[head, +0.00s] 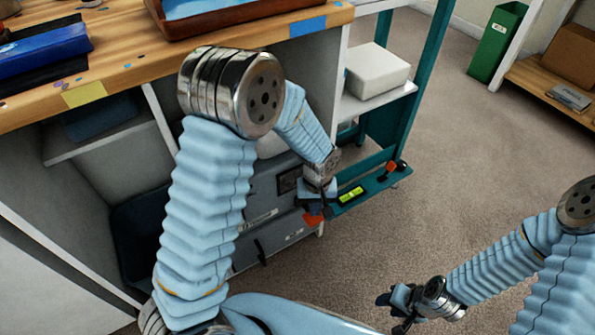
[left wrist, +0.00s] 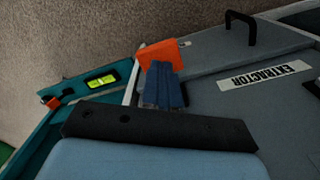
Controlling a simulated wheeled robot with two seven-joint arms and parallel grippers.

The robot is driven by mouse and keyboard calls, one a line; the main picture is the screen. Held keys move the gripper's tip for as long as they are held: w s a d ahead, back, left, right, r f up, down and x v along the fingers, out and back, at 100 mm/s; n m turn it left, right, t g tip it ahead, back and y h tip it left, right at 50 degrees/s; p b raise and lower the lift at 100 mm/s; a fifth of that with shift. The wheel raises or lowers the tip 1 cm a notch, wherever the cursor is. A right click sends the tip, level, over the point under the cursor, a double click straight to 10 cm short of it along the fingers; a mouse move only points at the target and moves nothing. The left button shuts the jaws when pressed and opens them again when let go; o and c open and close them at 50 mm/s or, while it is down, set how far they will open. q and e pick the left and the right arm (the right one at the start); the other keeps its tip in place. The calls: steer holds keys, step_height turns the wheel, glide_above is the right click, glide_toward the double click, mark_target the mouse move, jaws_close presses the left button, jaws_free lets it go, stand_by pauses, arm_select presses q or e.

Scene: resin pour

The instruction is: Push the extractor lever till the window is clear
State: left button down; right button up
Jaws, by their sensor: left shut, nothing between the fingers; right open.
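The grey extractor (head: 265,205) sits under the bench; its EXTRACTOR label (left wrist: 265,75) shows in the left wrist view. A small dark panel (head: 288,181), perhaps the window, is on its front; I cannot tell how clear it is. An orange tab (left wrist: 160,52), probably the lever, is at the extractor's edge and also shows in the head view (head: 313,219). My left gripper (head: 317,200) is shut and empty, its blue fingertips (left wrist: 163,70) right at the tab; contact is unclear. My right gripper (head: 396,311) is open and empty, low over the floor.
A black handle (left wrist: 240,28) stands out from the grey front. A white box (head: 377,70) is on a shelf. Carpet (head: 470,150) at right is clear.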

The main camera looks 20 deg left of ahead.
arm_select(q)
steer(key=shift+f, duration=0.15)
steer(key=shift+f+b, duration=1.35)
steer(key=shift+f, duration=0.3)
steer(key=shift+r+p, duration=1.3)
steer(key=shift+r, duration=0.5)
steer(key=shift+f, duration=0.15)
